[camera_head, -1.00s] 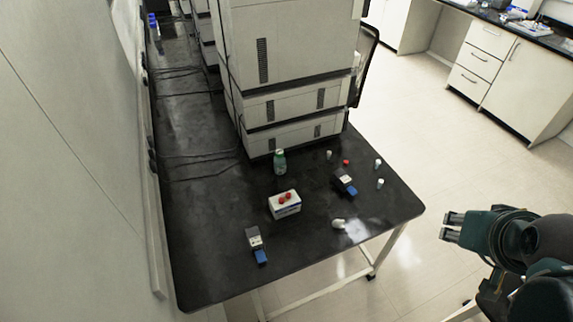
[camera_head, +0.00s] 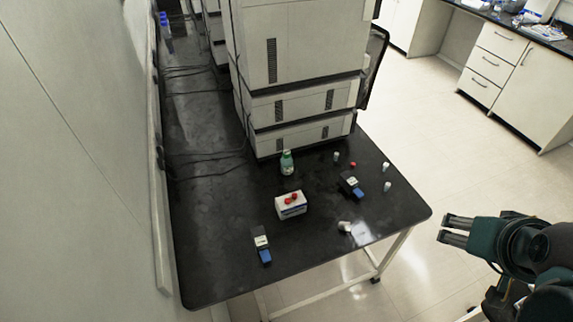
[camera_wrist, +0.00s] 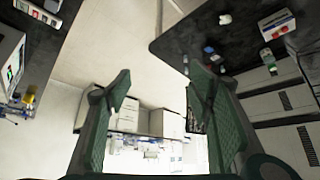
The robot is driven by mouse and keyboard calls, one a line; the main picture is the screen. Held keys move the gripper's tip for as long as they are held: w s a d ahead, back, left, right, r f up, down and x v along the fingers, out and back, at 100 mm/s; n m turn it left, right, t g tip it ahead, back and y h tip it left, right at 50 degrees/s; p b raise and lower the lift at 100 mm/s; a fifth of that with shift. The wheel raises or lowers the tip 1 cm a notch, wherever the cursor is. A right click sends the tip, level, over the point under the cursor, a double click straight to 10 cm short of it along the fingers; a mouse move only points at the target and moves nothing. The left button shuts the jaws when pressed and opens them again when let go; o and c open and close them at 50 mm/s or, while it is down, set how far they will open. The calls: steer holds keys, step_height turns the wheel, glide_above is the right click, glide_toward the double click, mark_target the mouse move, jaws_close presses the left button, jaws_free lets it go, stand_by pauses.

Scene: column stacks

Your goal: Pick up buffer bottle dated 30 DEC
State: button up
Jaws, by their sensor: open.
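A green bottle (camera_head: 287,163) stands upright on the black table, close in front of the stacked instruments. It also shows in the wrist view (camera_wrist: 268,58). No date can be read on it. Small white containers stand on the right side of the table (camera_head: 386,167), and another white one (camera_head: 345,226) lies near the front edge. Their labels are too small to read, so I cannot tell which item is dated 30 DEC. My gripper (camera_head: 448,229) is open and empty, off the table's right side. In the wrist view its fingers (camera_wrist: 158,78) are apart with nothing between them.
A white box with red items on top (camera_head: 290,207) stands mid-table. Two dark devices with blue ends (camera_head: 263,249) (camera_head: 353,187) lie on either side of it. A tall instrument stack (camera_head: 298,60) blocks the back. The table's front left is clear.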

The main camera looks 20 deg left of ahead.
stand_by(0.3)
steer(key=w+a+r+n+g+y, duration=0.1)
steer(key=w+a+r+n, duration=0.15)
steer(key=w+a, duration=0.35)
steer(key=w+a+r+n+g, duration=0.1)
steer(key=w+a+n, duration=0.25)
steer(key=w, duration=0.55)
steer(key=w+a+f+n+g, duration=0.1)
steer(key=w+a+f+n, duration=0.1)
steer(key=w+a, duration=0.5)
steer(key=w+a+f+n+g, duration=0.1)
steer(key=w+a+f+n, duration=0.15)
steer(key=w+a, duration=0.45)
steer(key=n+g, duration=0.3)
steer(key=n, duration=0.5)
glide_toward(287, 152)
steer(key=d, duration=0.6)
steer(key=shift+n+h, duration=0.5)
steer(key=shift+n, duration=0.35)
steer(key=a+f, duration=0.4)
steer(key=f, duration=0.1)
steer(key=a+f+b, duration=0.1)
steer(key=a+f, duration=0.1)
steer(key=f, duration=0.1)
steer(key=shift+w+a+f, duration=0.15)
steer(key=shift+w+a, duration=0.05)
steer(key=shift+a, duration=0.1)
steer(key=shift+a+f, duration=0.15)
steer(key=shift+f, duration=0.1)
